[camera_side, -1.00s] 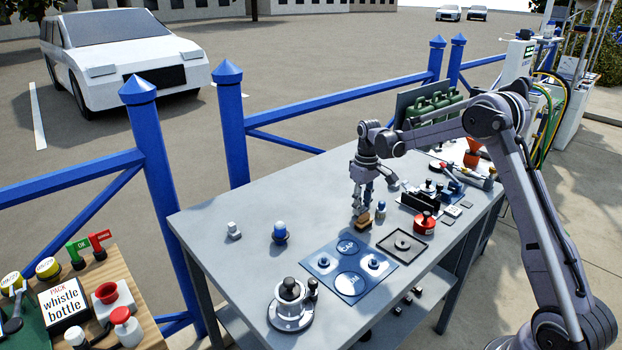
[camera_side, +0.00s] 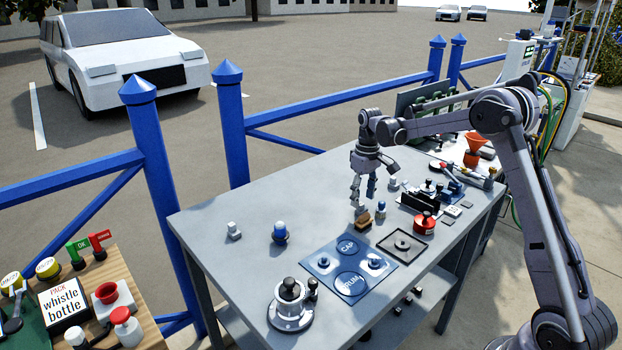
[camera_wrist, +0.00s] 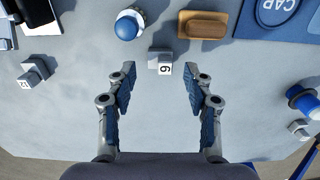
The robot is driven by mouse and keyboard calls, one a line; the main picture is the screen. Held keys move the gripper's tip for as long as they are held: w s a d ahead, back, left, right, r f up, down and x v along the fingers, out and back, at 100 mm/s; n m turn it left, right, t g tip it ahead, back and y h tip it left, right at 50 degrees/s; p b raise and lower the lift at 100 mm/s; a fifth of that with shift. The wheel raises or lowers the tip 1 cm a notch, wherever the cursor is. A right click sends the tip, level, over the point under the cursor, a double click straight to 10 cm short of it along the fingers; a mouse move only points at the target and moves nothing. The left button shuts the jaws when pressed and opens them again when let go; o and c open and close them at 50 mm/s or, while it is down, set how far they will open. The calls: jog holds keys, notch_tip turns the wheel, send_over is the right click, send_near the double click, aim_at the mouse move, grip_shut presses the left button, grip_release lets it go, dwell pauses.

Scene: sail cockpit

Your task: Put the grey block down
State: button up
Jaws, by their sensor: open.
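A small grey block (camera_wrist: 160,61) with a "6" on one face shows in the wrist view, on the table beside the wooden block (camera_wrist: 203,25). In the side view the grey block (camera_side: 359,210) is small and sits just behind the wooden block (camera_side: 363,220). My gripper (camera_side: 363,190) is above the grey block. In the wrist view my gripper (camera_wrist: 159,80) is open, its two fingers well apart with nothing between the pads. The grey block lies beyond the fingertips and looks untouched.
A blue-topped peg (camera_wrist: 129,24) stands close to the grey block. A second grey block (camera_wrist: 32,73) lies to the left. The blue mat (camera_side: 347,270) and a black-rimmed square tray (camera_side: 401,245) lie nearby. The left part of the grey table (camera_side: 215,205) is mostly clear.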

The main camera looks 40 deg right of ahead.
notch_tip(320, 180, up, 8)
jog(key=r, duration=0.1)
jog(key=s+a+r+t, duration=0.2)
jog(key=s+a+r, duration=0.3)
jog(key=a, duration=0.2)
jog(key=s+a+f+t, duration=0.2)
jog(key=s+a, duration=0.4)
jog(key=s, duration=0.2)
jog(key=s+a+f+t, duration=0.2)
jog(key=s+a, duration=0.4)
jog(key=s, duration=0.3)
jog(key=shift+s+a+t, duration=0.15)
jog(key=shift+s+t, duration=0.05)
jog(key=shift+t, duration=0.3)
jog(key=shift+s+a+f, duration=0.1)
jog(key=shift+s+f, duration=0.1)
jog(key=shift+f, duration=0.1)
jog(key=c, duration=0.5)
jog(key=shift+w, duration=0.1)
